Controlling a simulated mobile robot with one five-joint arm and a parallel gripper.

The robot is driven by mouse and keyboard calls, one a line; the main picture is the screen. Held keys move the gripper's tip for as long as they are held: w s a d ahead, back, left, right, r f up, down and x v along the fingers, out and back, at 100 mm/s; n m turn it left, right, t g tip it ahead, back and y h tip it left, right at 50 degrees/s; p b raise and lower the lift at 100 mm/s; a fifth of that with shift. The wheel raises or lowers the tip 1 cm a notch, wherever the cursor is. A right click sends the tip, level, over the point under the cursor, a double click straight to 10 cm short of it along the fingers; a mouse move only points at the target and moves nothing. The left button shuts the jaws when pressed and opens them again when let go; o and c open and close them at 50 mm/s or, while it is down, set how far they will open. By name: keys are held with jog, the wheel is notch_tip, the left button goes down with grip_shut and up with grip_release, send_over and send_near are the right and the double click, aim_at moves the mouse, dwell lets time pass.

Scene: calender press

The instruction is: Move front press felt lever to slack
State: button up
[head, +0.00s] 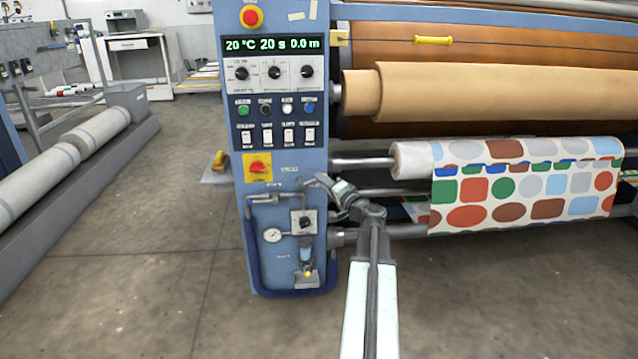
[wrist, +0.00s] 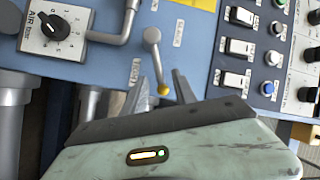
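In the wrist view, a lever (wrist: 154,52) with a grey pivot, a thin grey shaft and a yellow knob stands on the blue press panel (wrist: 188,62). Small labels, too small to read, lie on either side of it. My gripper (wrist: 167,78) is open, with its two dark fingers apart. The lever's knob shows between the fingers; I cannot tell whether either touches it. In the head view, my gripper (head: 322,182) is at the lower right part of the blue control cabinet (head: 240,185), and the lever cannot be made out there.
An air knob (wrist: 55,27) and pipe are beside the lever; rocker switches (wrist: 236,48) are on its other side. A red-yellow main switch (head: 258,167) and pressure gauge (head: 272,236) are nearby. A patterned fabric roll (head: 530,185) is at right.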

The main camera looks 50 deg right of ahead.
jog(key=shift+x, duration=0.95)
grip_shut()
dwell(0.6)
